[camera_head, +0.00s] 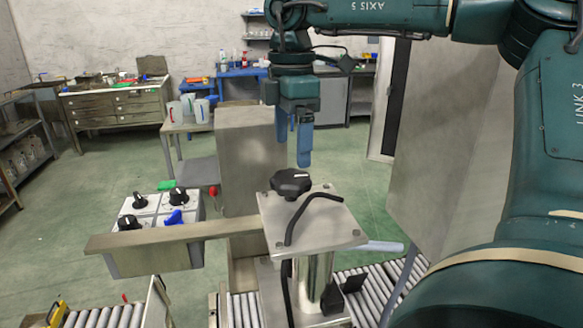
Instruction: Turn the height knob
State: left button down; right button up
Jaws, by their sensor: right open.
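A black lobed knob (290,183) sits on top of a square metal plate (330,225) on a post, near the middle of the picture; it looks like the height knob. My right gripper (294,160) hangs above the knob, fingers pointing down. Its two blue fingers are apart and nothing shows between them. The fingertips appear just over the knob's top; whether they touch it I cannot tell. A white control box (155,208) to the left carries several smaller black knobs and one blue one. My left gripper is not in view.
A black bent rod (303,213) stands on the plate beside the knob. A flat metal bar (175,234) runs left from the plate. Roller conveyors (376,283) lie below. A grey upright block (250,165) stands behind the plate. Green floor is open further back.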

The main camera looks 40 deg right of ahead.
aim_at(291, 176)
notch_tip(291, 176, down, 6)
jog(key=shift+f+p, duration=0.15)
jog(key=shift+p, duration=0.25)
jog(key=c, duration=1)
jog(key=shift+n+b, duration=0.4)
